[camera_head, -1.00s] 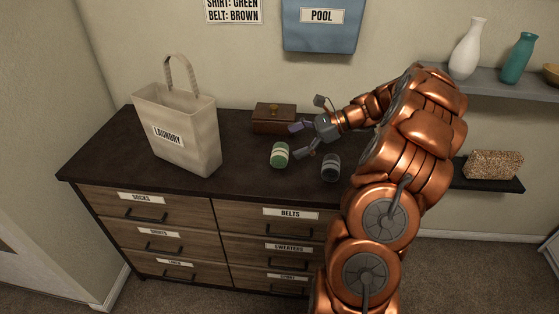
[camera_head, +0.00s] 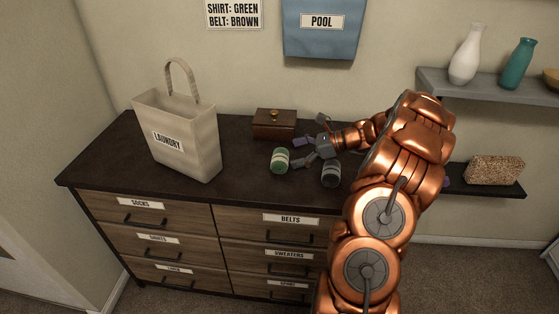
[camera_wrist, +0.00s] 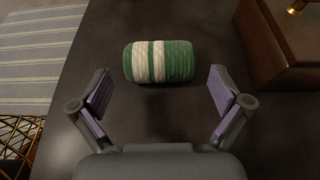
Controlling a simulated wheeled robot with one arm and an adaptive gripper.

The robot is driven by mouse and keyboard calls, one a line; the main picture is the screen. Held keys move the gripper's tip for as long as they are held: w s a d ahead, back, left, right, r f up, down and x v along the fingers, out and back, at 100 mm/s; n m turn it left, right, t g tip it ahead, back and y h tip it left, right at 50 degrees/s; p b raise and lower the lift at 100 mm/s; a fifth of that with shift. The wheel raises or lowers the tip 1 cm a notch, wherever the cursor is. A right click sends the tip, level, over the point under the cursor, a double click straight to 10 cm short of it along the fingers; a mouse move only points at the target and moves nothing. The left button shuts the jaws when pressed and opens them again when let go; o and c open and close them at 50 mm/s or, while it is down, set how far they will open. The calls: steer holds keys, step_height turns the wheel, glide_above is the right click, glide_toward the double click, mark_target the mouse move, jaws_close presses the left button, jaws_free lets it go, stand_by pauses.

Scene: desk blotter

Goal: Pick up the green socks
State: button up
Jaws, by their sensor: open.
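The green socks (camera_head: 280,160) are a rolled bundle with cream stripes, lying on the dark dresser top (camera_head: 239,141). In the wrist view the green socks (camera_wrist: 158,62) lie just ahead of my gripper (camera_wrist: 161,92), roughly centred between its fingers but beyond the tips. My gripper (camera_head: 298,152) is open and empty, just right of the socks in the head view. Its two fingers with purple-grey pads stand apart. No contact with the socks shows.
A cream LAUNDRY bag (camera_head: 190,140) stands at left.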

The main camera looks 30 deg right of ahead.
mark_target(285, 155)
steer(key=x, duration=0.5)
steer(key=shift+a, duration=0.2)
steer(key=c, duration=0.9)
steer(key=shift+r, duration=0.1)
